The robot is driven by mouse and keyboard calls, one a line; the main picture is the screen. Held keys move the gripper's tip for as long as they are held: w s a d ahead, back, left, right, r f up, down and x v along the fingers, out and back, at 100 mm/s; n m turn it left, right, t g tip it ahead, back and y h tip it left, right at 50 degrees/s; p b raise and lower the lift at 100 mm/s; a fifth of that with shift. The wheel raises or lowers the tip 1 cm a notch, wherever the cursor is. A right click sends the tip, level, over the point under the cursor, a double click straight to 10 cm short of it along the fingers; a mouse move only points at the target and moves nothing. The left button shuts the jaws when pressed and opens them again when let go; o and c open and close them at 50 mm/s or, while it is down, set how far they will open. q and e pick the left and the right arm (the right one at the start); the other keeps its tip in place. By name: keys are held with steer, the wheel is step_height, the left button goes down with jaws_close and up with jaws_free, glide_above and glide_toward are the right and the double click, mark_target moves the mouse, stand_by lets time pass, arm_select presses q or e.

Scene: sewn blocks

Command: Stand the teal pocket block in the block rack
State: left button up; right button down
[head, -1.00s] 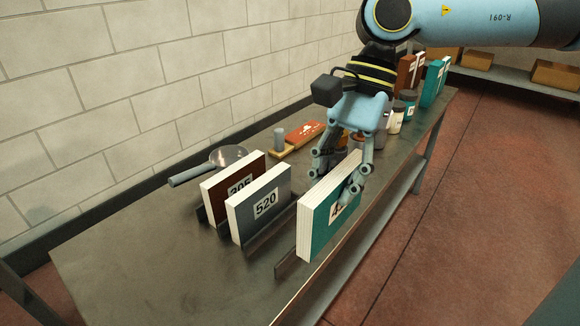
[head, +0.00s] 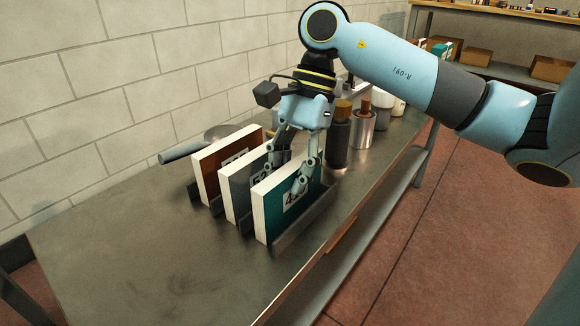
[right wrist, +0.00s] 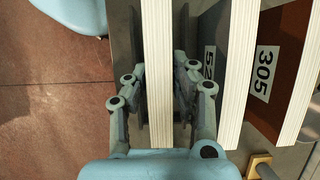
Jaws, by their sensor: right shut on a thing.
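The teal pocket block (head: 292,207), with white page-like edges and a number label, stands upright at the right-hand slot of the dark block rack (head: 316,217). A rack divider shows along its right side. Whether its base touches the bottom is hidden. My right gripper (head: 290,174) is shut on the teal block from above, one finger on each face. In the right wrist view the white top edge of the teal block (right wrist: 158,60) runs between the fingers (right wrist: 158,88). My left gripper is not in view.
A grey block (head: 237,194) labelled 520 and a brown block (head: 208,170) stand in the rack to the left. A pan handle (head: 181,153) lies behind them. A dark jar (head: 339,138) and a metal canister (head: 363,129) stand farther back. The front left of the table (head: 130,255) is clear.

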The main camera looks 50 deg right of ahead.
steer(key=shift+r, duration=0.1)
steer(key=shift+f, duration=0.2)
steer(key=c, duration=1.5)
jaws_free()
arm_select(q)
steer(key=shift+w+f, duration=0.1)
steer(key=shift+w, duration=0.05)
arm_select(e)
steer(key=o, duration=0.4)
steer(key=shift+r, duration=0.1)
steer(key=shift+r, duration=0.25)
steer(key=p+v, duration=0.2)
steer(key=v, duration=0.9)
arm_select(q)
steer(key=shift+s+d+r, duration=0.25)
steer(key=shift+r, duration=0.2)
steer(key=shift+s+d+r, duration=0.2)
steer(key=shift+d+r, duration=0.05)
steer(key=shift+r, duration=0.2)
arm_select(e)
steer(key=shift+d+r, duration=0.15)
steer(key=shift+r, duration=0.2)
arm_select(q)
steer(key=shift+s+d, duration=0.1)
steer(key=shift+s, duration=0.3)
